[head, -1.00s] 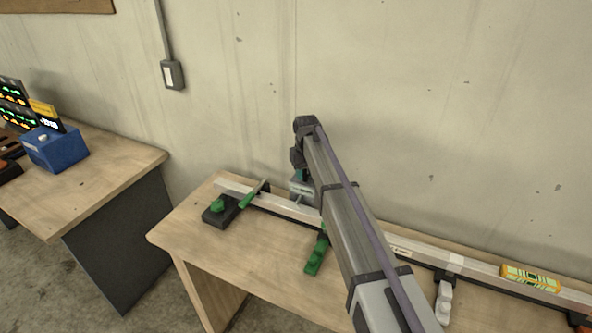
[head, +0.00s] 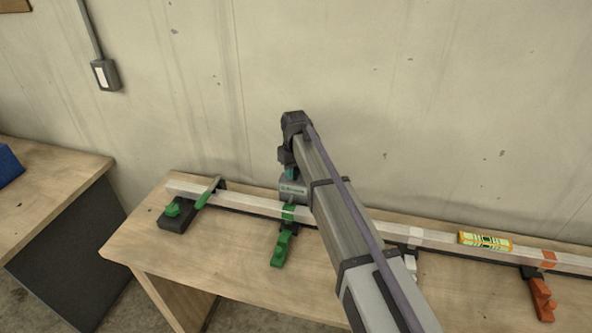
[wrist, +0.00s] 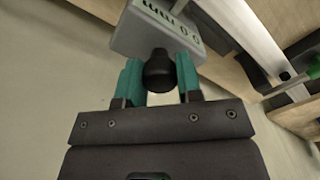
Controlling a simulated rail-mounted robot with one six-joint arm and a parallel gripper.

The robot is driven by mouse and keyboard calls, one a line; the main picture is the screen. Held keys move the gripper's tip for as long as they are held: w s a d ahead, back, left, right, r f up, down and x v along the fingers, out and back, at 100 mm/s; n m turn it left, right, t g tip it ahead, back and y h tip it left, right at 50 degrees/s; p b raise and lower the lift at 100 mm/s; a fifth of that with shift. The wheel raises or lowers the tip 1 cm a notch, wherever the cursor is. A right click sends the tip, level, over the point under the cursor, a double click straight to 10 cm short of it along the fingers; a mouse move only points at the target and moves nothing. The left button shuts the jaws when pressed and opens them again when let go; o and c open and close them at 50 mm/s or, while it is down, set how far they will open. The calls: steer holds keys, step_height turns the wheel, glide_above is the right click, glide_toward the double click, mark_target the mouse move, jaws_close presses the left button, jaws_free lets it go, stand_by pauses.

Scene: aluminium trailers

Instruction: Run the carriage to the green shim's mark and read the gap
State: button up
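My gripper (wrist: 159,78) has its teal fingers closed on the black knob (wrist: 158,72) of a grey gauge carriage (wrist: 150,32). The upside-down display seems to show 0.0 mm. In the head view the carriage (head: 293,189) is at the pale aluminium rail (head: 245,203), directly above the green mark (head: 288,213) in the picture. I cannot tell if it touches the rail. A green shim holder (head: 280,249) juts out toward the front below that mark. My arm hides part of the rail to the right.
A black end block with a green lever (head: 176,214) sits at the rail's left end. To the right are a white mark (head: 415,236), a yellow level (head: 485,241) on the rail and an orange holder (head: 541,297). The bench front (head: 210,262) is mostly clear.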

steer(key=o, duration=0.4)
steer(key=shift+o, duration=0.2)
steer(key=shift+r, duration=0.1)
step_height(320, 180, up, 11)
steer(key=p, duration=1)
steer(key=shift+f+p, duration=0.2)
steer(key=shift+p, duration=0.2)
steer(key=s+d+f+m+b, duration=0.2)
steer(key=s+d+f+b, duration=0.2)
steer(key=s+d, duration=0.3)
steer(key=s+d+f+m+b, duration=0.2)
steer(key=s+d+f+b, duration=0.2)
steer(key=s+d, duration=0.3)
steer(key=s+d+f+m+b, duration=0.2)
steer(key=s+d+f+b, duration=0.2)
steer(key=s, duration=1.1)
steer(key=d, duration=0.3)
steer(key=shift+d+f+m, duration=0.2)
steer(key=shift+m, duration=0.1)
steer(key=shift+s, duration=0.1)
